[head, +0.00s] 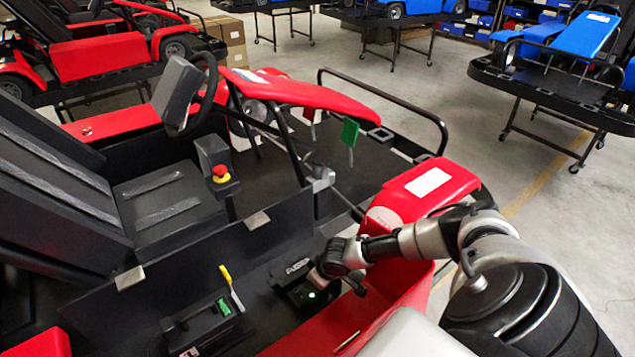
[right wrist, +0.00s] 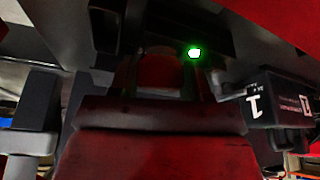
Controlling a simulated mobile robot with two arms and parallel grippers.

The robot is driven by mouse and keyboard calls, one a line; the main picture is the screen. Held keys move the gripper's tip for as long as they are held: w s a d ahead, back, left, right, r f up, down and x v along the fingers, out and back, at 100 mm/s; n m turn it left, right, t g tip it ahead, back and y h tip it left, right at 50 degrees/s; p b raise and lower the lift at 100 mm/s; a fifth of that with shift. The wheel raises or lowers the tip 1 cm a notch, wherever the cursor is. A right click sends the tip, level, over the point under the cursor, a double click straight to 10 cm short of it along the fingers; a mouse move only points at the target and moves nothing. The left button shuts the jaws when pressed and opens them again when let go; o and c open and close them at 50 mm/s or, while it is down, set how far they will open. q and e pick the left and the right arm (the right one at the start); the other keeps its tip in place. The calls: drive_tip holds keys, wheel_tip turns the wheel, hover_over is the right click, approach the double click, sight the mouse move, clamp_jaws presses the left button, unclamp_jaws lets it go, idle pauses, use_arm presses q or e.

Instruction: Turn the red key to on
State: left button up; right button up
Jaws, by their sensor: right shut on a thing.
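A black switch box (head: 298,292) with a lit green light (head: 312,295) sits low on the near side of the kart. My right gripper (head: 334,277) reaches down to this box from the right and is shut. Its fingertips are small and dark in the head view, and the red key cannot be made out there. In the right wrist view a dim red piece (right wrist: 148,75), apparently the red key, shows in the middle below the green light (right wrist: 194,52). The key's exact angle is hard to tell. My left gripper is not in view.
A red body panel (head: 400,290) is close beside my right arm. A yellow-handled lever (head: 226,275) and a green-marked black unit (head: 205,325) stand left of the box. A red emergency button (head: 221,172) is by the seat. Other karts stand behind.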

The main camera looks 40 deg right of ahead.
drive_tip(key=m+h, duration=0.1)
drive_tip(key=m, duration=0.2)
drive_tip(key=o, duration=1)
drive_tip(key=shift+s+r, duration=0.2)
drive_tip(key=shift+r, duration=0.35)
drive_tip(key=b+v, duration=0.2)
drive_tip(key=v, duration=0.7)
drive_tip(key=shift+s+a+r, duration=0.15)
drive_tip(key=shift+r, duration=0.15)
